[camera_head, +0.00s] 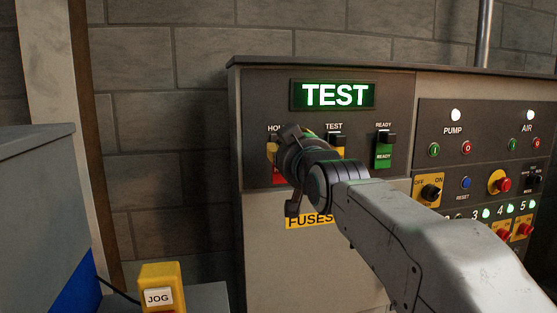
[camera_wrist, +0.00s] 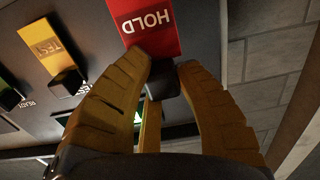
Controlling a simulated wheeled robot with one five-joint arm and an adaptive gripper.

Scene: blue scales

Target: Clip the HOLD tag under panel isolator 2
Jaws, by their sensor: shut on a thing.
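The red HOLD tag (camera_wrist: 150,22) shows at the top of the wrist view, and a bit of its red (camera_head: 278,178) shows below my gripper in the head view. It lies on the dark panel under the leftmost label. My gripper (camera_wrist: 168,68) is shut on the black block (camera_wrist: 165,83) at the tag's end, its yellow fingers on either side. In the head view my gripper (camera_head: 274,152) hides most of this spot. The middle position has a black block (camera_head: 335,139) and a yellow TEST tag (camera_wrist: 52,47). The right position has a green READY tag (camera_head: 383,158).
A lit green TEST display (camera_head: 333,95) is above the row. A yellow FUSES label (camera_head: 307,221) is below, partly behind my arm. Pump and air controls (camera_head: 466,182) fill the right panel. A yellow JOG box (camera_head: 159,285) stands at lower left. A brick wall is behind.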

